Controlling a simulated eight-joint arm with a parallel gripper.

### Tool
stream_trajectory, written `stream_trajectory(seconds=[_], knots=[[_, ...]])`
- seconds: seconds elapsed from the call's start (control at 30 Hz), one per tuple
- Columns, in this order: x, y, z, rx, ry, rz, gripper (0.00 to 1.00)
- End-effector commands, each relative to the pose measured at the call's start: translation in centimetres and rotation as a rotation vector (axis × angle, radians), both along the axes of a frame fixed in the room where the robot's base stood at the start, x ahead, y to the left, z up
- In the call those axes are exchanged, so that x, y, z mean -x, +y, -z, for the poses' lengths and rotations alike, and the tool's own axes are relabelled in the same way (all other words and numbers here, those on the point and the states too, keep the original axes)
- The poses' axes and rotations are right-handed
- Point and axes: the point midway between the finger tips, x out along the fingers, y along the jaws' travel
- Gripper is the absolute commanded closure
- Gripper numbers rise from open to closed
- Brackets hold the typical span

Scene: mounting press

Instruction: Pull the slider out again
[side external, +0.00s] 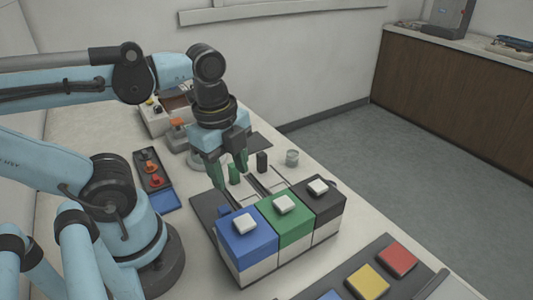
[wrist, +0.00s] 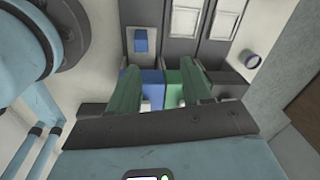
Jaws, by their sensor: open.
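Three housings stand in a row in the side view: blue (side external: 262,246), green (side external: 298,232) and black (side external: 328,210), each with a white square on top. Dark rails run behind them.
A grey cup (side external: 292,157) stands right of the rails. A dark tray with red-orange pieces (side external: 153,170) lies left. A panel with red (side external: 397,261) and yellow (side external: 368,281) squares is at the front right. Boxy equipment (side external: 155,121) stands behind my gripper.

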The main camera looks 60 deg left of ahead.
Motion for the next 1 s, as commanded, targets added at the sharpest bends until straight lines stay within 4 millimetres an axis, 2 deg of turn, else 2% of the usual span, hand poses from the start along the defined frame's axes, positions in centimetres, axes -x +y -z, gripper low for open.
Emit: stream_trajectory(seconds=[0.13, 0.37, 1.0], knots=[[1.4, -0.1, -0.4, -0.015, 0.068, 0.177, 0.51], [2.1, -0.1, -0.2, -0.018, 0.101, 0.265, 0.51], [2.0, -0.1, 6.4, -0.018, 0.098, 0.261, 0.51]])
